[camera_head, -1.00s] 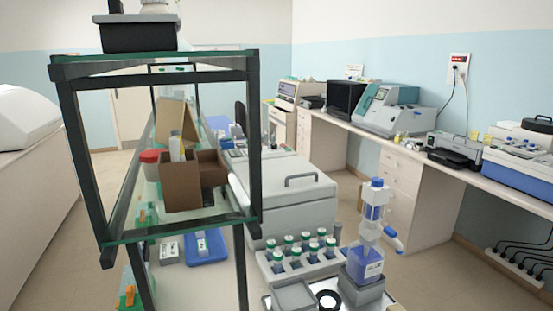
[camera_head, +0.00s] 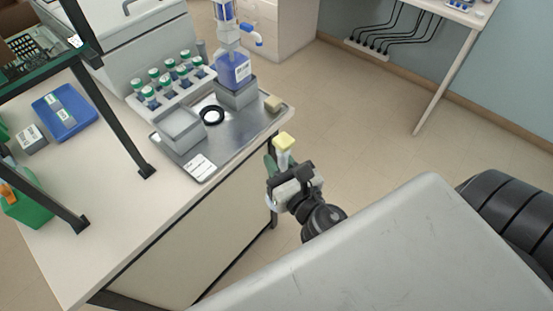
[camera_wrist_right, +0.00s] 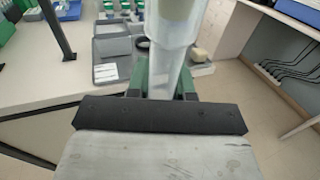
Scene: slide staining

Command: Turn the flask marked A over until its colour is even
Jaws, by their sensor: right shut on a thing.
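My right gripper (camera_head: 281,167) is beyond the front edge of the bench, right of the steel tray, over the floor. My left gripper is not in view.
A rack of green-capped bottles (camera_head: 173,103) stands behind. Floor right of the bench is clear.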

